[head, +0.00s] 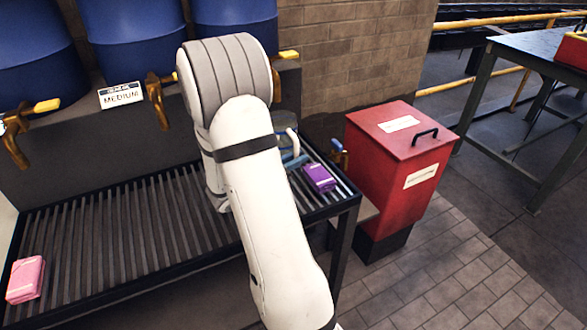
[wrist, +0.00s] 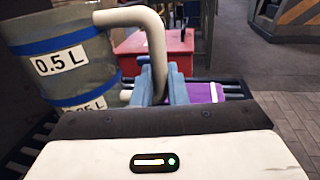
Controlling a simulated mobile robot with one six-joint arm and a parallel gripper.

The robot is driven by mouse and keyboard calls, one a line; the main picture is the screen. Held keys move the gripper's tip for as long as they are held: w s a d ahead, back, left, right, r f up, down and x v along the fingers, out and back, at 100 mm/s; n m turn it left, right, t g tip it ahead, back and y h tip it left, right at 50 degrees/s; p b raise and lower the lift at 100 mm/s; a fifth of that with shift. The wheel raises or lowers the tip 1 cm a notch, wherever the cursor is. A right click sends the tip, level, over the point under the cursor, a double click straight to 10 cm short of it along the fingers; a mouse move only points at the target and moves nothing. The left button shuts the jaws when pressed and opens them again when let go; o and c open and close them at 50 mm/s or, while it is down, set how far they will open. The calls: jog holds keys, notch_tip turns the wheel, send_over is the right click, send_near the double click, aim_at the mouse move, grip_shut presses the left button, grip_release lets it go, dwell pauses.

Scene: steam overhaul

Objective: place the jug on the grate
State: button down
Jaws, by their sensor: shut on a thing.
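The jug (wrist: 68,60) is grey with blue bands, a 0.5 L label and a cream handle (wrist: 150,40). It looks upright at the left of the wrist view. My gripper (wrist: 162,88) has its blue-grey jaws shut on the handle. In the head view my arm hides most of the jug (head: 284,150), which shows over the right end of the grate. The grate (head: 140,228) is a dark slatted rack under the barrels. The jug's base is hidden, so I cannot tell whether it touches the slats.
A purple pack (head: 319,177) lies on the grate's right end, close to the jug. A pink pack (head: 25,279) lies at the left end. Blue barrels with taps (head: 158,100) stand behind. A red bin (head: 392,165) stands to the right. The grate's middle is clear.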

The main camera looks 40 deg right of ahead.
jog(key=shift+f, duration=1.4)
jog(key=shift+f+b, duration=0.2)
jog(key=shift+b, duration=0.1)
jog(key=c, duration=1.4)
grip_release()
jog(key=shift+a, duration=0.1)
jog(key=shift+c, duration=0.2)
jog(key=shift+r, duration=0.15)
